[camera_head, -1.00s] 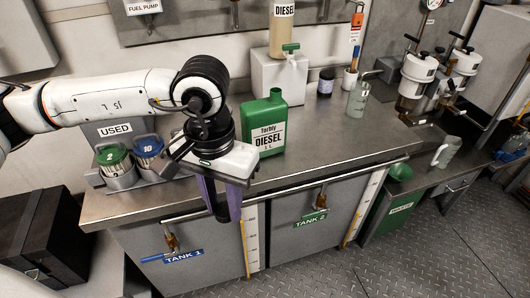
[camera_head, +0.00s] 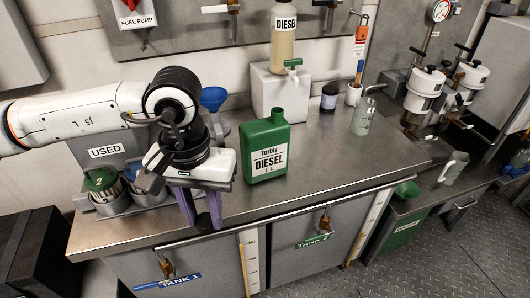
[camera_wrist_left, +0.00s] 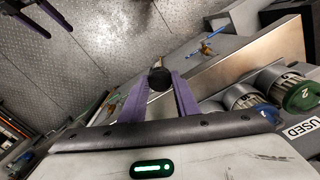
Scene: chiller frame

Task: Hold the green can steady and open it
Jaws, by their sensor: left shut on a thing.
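The green can (camera_head: 266,152), labelled Torbly Diesel 1 L, stands upright on the steel counter. Its neck at the top shows no cap. My left gripper (camera_head: 204,218) is left of the can and in front of the counter edge, apart from the can. Its purple fingers point down and are shut on a small dark round piece (camera_wrist_left: 159,78), which looks like a cap. In the left wrist view, two dark purple fingers of my right gripper (camera_wrist_left: 46,20) show at the top left, spread apart and empty. It is not in the head view.
Filter cups (camera_head: 104,186) and a blue funnel (camera_head: 213,98) stand on the counter at left. A white block (camera_head: 279,90) with a diesel bottle (camera_head: 284,45) is behind the can. A grey jug (camera_head: 362,116) stands to the right.

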